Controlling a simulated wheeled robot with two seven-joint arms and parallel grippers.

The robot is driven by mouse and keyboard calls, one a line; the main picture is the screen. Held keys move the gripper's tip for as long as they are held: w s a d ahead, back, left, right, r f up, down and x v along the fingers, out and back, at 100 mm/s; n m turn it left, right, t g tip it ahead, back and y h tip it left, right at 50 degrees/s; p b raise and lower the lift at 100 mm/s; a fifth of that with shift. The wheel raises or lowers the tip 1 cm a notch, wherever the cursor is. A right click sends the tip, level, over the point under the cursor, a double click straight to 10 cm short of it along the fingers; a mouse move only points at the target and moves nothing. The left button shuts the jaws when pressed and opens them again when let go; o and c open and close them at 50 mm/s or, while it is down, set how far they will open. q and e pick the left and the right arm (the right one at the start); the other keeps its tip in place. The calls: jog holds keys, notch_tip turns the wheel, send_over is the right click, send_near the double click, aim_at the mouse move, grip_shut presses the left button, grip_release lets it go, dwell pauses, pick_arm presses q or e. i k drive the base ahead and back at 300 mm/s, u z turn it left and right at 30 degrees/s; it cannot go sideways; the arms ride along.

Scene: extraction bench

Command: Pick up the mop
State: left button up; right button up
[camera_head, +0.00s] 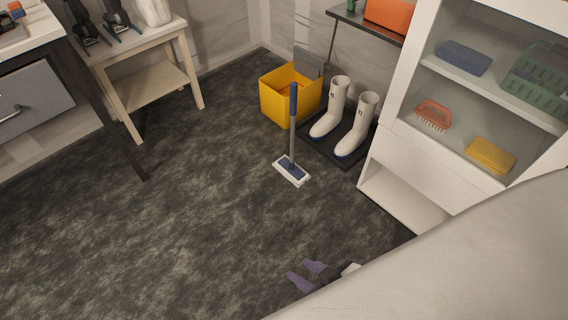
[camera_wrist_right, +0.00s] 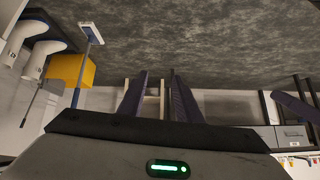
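The mop stands upright on the dark floor in the head view, with a blue grip, a grey pole (camera_head: 292,135) and a flat white and blue head. It also shows upside down at the upper left of the wrist view, with its head (camera_wrist_right: 91,33) clear. My right gripper (camera_head: 308,274) is low in the head view, in front of the mop and well apart from it. In the right wrist view its two dark purple fingers (camera_wrist_right: 158,85) are spread, with nothing between them. A dark purple shape at that view's right may be part of my left gripper; its opening cannot be made out.
A yellow bucket (camera_head: 275,101) stands just behind the mop. White boots (camera_head: 330,112) stand on a black tray (camera_head: 345,158) to its right. A white cabinet (camera_head: 395,150) is further right, a wooden stand (camera_head: 112,93) at left. The floor between is clear.

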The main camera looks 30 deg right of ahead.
aim_at(286, 165)
jog(key=z, duration=0.7)
jog(key=i, duration=0.65)
jog(key=z, duration=0.6)
jog(key=i, duration=1.4)
jog(key=u, duration=0.15)
